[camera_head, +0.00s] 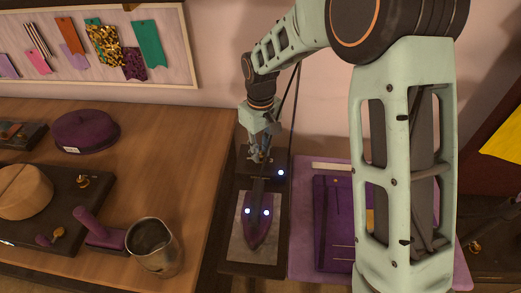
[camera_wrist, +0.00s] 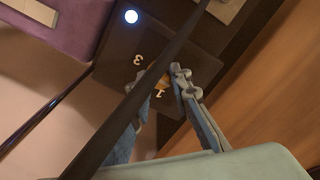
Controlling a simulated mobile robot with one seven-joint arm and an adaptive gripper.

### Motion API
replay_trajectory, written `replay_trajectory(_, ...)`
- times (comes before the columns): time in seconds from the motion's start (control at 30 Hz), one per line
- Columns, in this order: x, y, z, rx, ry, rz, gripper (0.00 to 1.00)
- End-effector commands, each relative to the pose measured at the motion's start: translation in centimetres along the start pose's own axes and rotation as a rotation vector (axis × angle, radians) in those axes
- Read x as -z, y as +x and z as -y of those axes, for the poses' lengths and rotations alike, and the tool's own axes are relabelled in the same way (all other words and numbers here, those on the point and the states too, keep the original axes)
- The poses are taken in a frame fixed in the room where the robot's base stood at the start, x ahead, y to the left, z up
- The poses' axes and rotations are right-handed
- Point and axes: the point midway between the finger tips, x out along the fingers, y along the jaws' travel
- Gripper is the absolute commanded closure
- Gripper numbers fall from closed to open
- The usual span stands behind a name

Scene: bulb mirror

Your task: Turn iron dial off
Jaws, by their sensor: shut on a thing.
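The purple iron (camera_head: 258,228) lies on a grey pad on a dark base at centre in the head view. Behind it, a dark panel (camera_head: 274,168) sits under my gripper (camera_head: 258,153). In the wrist view the panel (camera_wrist: 118,52) shows the numerals 3 and 1 and a lit white light (camera_wrist: 131,16). A small brass-coloured dial (camera_wrist: 163,83) shows between the fingertips of my gripper (camera_wrist: 162,79), which is shut on it. A dark cable crosses in front and hides part of the dial and one finger, so the dial's exact setting cannot be told.
A purple hat (camera_head: 86,130) lies farther back. A purple mat (camera_head: 303,235) with a folded purple item lies right of the iron.

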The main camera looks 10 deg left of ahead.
Motion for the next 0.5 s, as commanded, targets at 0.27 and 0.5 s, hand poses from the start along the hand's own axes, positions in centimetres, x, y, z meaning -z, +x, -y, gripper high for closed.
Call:
replay_trajectory(0.27,0.04,-0.06,-0.03,-0.001,0.0,-0.001,0.7)
replay_trajectory(0.5,0.01,-0.02,-0.01,0.0,0.001,0.0,0.64)
